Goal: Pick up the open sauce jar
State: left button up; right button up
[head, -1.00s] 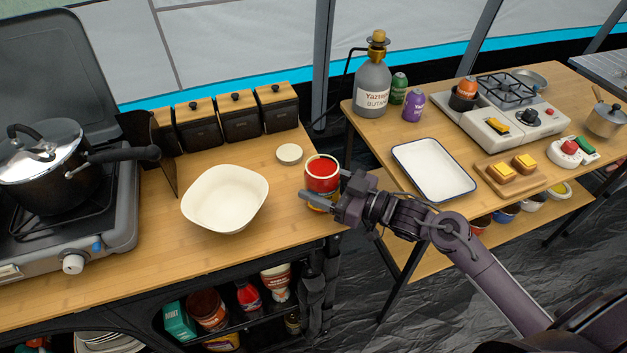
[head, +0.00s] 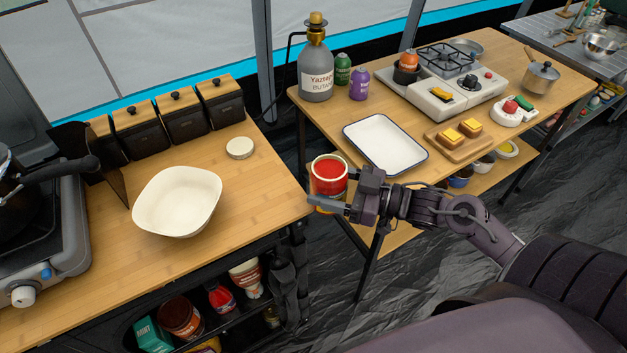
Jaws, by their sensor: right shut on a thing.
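The open sauce jar (head: 329,171) has a pale rim, a coloured label and red sauce showing at its mouth. My right gripper (head: 335,200) is shut on the jar from the right side, with one finger across its near face. The far finger is hidden. The jar is upright and just off the right edge of the left table, over the gap between the two tables. A round pale lid (head: 240,148) lies on the left table. My left gripper is out of view.
A cream bowl (head: 177,202) stands on the left table (head: 255,190) beside a stove. A white tray (head: 385,145), a gas bottle (head: 315,75), a burner (head: 440,95) and a board with toast (head: 460,144) are on the right table.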

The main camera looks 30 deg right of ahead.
jog(key=shift+v, duration=2.1)
jog(key=shift+s+d+r, duration=0.1)
